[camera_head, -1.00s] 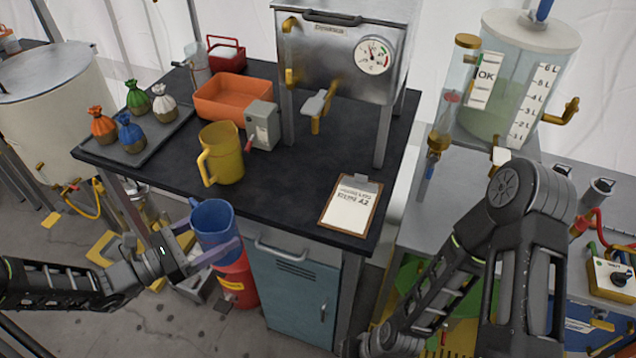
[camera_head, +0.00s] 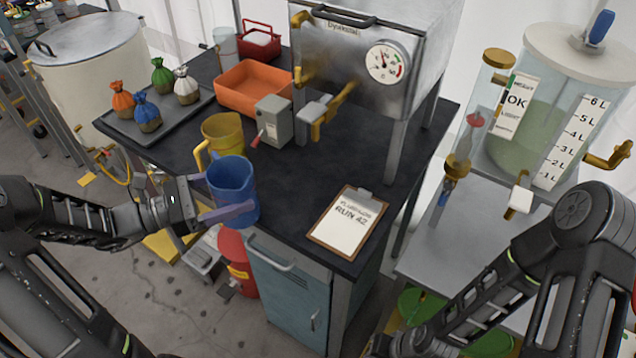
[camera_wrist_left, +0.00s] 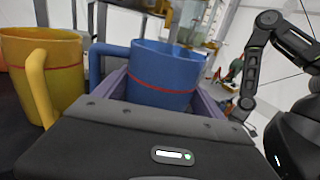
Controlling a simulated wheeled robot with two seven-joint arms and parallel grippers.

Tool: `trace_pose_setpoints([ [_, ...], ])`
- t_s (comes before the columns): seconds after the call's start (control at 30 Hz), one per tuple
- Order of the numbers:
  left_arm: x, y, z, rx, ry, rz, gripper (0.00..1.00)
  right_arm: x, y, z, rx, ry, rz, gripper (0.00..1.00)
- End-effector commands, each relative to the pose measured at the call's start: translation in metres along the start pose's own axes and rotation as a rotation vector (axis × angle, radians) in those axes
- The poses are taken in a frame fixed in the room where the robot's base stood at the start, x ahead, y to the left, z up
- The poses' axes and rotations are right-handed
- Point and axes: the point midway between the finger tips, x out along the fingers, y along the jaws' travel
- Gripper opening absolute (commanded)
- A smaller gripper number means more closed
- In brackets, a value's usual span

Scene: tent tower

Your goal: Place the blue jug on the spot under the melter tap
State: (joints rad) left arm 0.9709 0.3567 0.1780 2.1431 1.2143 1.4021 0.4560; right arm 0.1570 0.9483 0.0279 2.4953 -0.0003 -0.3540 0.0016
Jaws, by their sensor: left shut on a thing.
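The blue jug (camera_head: 232,178) is held upright by my left gripper (camera_head: 228,212), at the front left edge of the black table. In the left wrist view the jug (camera_wrist_left: 165,75) sits between the two purple fingers, its handle to the left. The melter is the steel box (camera_head: 350,50) on legs with a dial on its front. Its tap (camera_head: 330,110) hangs at the front over the black tabletop. The spot under the tap cannot be made out. My right arm is at the right, its gripper out of the picture.
A yellow jug (camera_head: 222,135) stands just behind the blue jug. A grey switch box (camera_head: 273,122) stands beside the melter's leg. A clipboard (camera_head: 347,222) lies at the front right. An orange bin (camera_head: 250,88) is behind. The tabletop between switch box and clipboard is clear.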

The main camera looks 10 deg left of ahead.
Motion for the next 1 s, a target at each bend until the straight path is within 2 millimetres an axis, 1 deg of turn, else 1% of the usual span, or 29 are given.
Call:
trace_pose_setpoints([
  [0.03,0.005,-0.001,-0.005,0.002,0.001,-0.004,0.29,0.008,0.003,0.0,0.0,0.001,0.0,0.0],
  [0.13,0.019,-0.002,-0.007,0.004,0.001,-0.007,0.29,0.022,0.009,-0.001,0.0,0.002,-0.001,0.0],
  [0.2,0.031,-0.002,-0.008,0.006,-0.001,-0.007,0.29,0.033,0.013,-0.001,-0.001,0.003,-0.001,0.0],
  [0.27,0.049,-0.002,-0.004,0.003,-0.003,-0.007,0.29,0.031,0.012,-0.001,0.0,0.003,-0.001,0.0],
  [0.4,0.088,-0.002,-0.004,0.001,-0.003,-0.006,0.29,0.041,0.016,-0.001,-0.001,0.004,-0.001,0.0],
  [0.53,0.116,-0.002,-0.003,0.001,-0.002,-0.004,0.29,0.048,0.018,-0.002,-0.001,0.005,-0.001,0.0],
  [0.6,0.125,-0.001,-0.002,0.002,-0.002,-0.002,0.29,0.05,0.019,-0.002,-0.001,0.005,-0.001,0.0],
  [0.7,0.131,0.0,-0.001,0.001,-0.001,-0.001,0.29,0.05,0.019,-0.002,-0.001,0.005,-0.001,0.0],
  [1.0,0.132,0.0,-0.001,0.001,-0.001,-0.001,0.29,0.05,0.019,-0.002,-0.001,0.005,-0.001,0.0],
])
